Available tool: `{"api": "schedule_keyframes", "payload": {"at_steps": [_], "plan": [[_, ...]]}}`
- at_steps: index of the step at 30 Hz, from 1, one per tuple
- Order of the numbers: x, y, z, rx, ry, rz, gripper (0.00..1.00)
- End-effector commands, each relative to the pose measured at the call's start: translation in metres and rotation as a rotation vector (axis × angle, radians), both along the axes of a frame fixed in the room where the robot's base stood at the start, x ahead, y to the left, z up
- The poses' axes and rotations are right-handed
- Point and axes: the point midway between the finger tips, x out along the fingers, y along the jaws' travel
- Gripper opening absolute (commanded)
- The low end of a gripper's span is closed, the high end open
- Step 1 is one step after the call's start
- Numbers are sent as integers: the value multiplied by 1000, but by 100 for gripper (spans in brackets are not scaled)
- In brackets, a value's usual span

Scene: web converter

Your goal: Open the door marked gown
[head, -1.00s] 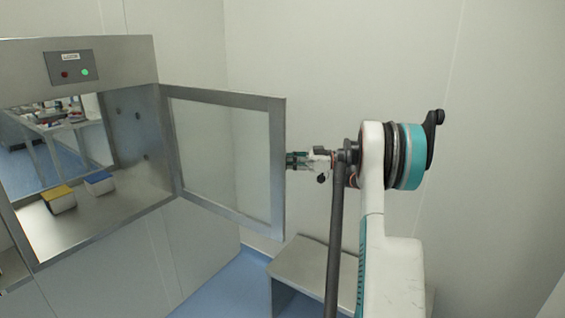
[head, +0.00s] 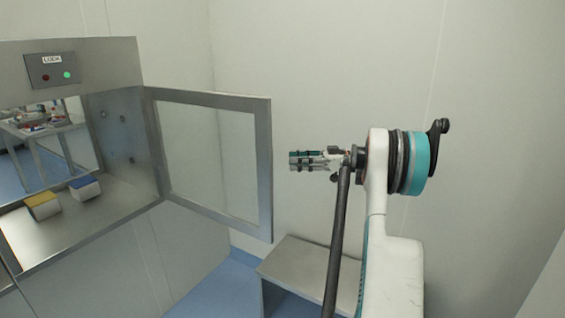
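A metal-framed glass door (head: 264,180) stands swung wide open from the right side of a steel pass-through hatch (head: 70,240). No gown mark is readable on it in the head view. My gripper (head: 292,161) is to the right of the door's free edge, pointing left, with a visible gap between them. It holds nothing that I can see. Its fingers are seen small and from the side, so how far apart they are cannot be told.
A panel (head: 52,70) with a red and a lit green light sits above the hatch opening. Inside stand a yellow-topped box (head: 43,206) and a blue-topped box (head: 85,188). A low steel bench (head: 312,262) stands below my arm. Plain walls are behind.

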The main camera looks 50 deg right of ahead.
Motion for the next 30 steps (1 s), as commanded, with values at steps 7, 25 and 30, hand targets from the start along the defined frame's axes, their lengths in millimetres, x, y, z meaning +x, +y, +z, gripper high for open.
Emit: {"api": "schedule_keyframes", "payload": {"at_steps": [7, 25, 30], "plan": [[-19, -21, 0, 0, 0, 0, 29], [-21, -23, 0, 0, 0, 0, 29], [-16, -14, 7, 2, -5, 9, 29]]}}
